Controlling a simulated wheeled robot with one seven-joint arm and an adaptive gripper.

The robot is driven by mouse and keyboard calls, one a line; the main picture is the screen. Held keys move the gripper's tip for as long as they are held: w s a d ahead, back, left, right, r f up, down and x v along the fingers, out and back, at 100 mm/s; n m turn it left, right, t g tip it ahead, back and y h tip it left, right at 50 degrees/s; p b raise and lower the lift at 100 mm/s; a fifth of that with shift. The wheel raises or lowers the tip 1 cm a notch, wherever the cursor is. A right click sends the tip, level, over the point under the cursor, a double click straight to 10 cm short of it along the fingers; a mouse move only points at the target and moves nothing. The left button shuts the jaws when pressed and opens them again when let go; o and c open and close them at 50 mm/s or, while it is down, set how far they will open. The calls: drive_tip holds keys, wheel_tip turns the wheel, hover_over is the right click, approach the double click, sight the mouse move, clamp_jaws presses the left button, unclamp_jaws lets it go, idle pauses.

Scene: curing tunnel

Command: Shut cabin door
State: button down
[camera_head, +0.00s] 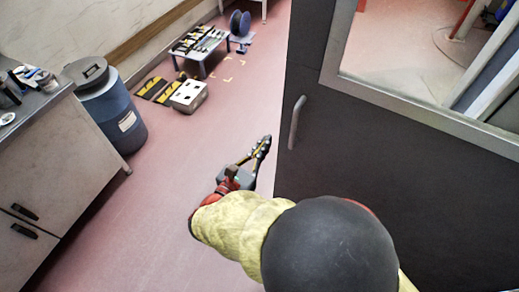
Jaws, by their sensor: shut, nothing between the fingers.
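The cabin door (365,140) is a large dark grey panel with a light-framed window, filling the right side of the view. A grey bar handle (297,122) stands upright near its left edge. My gripper (264,145) is shut and empty, just left of the door's lower left edge. It looks close to the door, but I cannot tell whether it touches. My yellow-sleeved arm hides the lower part of the door. The door's hinges and frame are not clearly seen, so its angle is hard to judge.
A blue drum (110,108) and a grey cabinet (45,170) stand at the left. A low table with tools (200,45) and a white box (188,96) are farther back. The pink floor (170,170) between the cabinet and the door is clear.

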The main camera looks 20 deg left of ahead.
sight(285, 116)
drive_tip(key=w+b, duration=0.1)
drive_tip(key=w, duration=0.2)
drive_tip(key=w+d+b, duration=0.1)
drive_tip(key=w, duration=0.4)
drive_tip(key=shift+w+d+f+b, duration=0.1)
drive_tip(key=shift+w+d+b, duration=0.25)
drive_tip(key=shift+b, duration=0.05)
drive_tip(key=shift+w, duration=0.45)
drive_tip(key=shift+d, duration=0.1)
